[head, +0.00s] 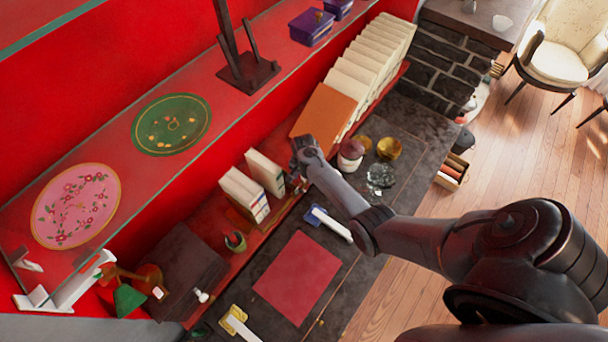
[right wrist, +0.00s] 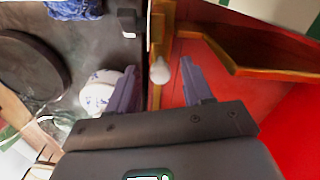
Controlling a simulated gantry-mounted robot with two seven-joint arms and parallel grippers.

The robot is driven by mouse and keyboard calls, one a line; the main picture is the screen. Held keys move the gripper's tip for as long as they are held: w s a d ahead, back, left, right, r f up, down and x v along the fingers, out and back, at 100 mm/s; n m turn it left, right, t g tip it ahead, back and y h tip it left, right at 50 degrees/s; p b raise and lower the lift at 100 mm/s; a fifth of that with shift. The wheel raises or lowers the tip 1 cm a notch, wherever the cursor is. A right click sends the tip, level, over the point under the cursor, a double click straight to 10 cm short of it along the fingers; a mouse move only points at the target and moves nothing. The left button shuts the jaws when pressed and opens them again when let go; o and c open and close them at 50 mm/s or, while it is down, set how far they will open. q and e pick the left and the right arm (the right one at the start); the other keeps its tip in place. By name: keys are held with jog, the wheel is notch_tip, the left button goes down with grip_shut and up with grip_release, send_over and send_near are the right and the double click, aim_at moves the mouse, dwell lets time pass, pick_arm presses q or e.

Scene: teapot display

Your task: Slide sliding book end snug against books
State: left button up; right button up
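A row of cream books (head: 372,62) stands on the red lower shelf at the upper right. An orange-brown panel (head: 324,108), which looks like the book end, is at the near end of this row; I cannot tell whether it touches the books. My right gripper (head: 303,148) is just below this panel, over the shelf edge. In the right wrist view its two fingers (right wrist: 160,88) are spread apart. A pale rounded knob (right wrist: 160,71) and an orange-brown wooden edge (right wrist: 162,30) show between and beyond them, not visibly gripped. My left gripper is not in view.
Smaller groups of white books (head: 243,193) stand left of my right gripper. A pink-and-white cup (head: 350,155), a gold bowl (head: 389,148) and glassware (head: 380,176) stand close to my right forearm. A red mat (head: 297,278) lies on the dark table.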

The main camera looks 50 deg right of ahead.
jog(key=shift+r, duration=0.1)
jog(key=shift+r, duration=0.6)
notch_tip(320, 180, up, 9)
jog(key=shift+r, duration=0.2)
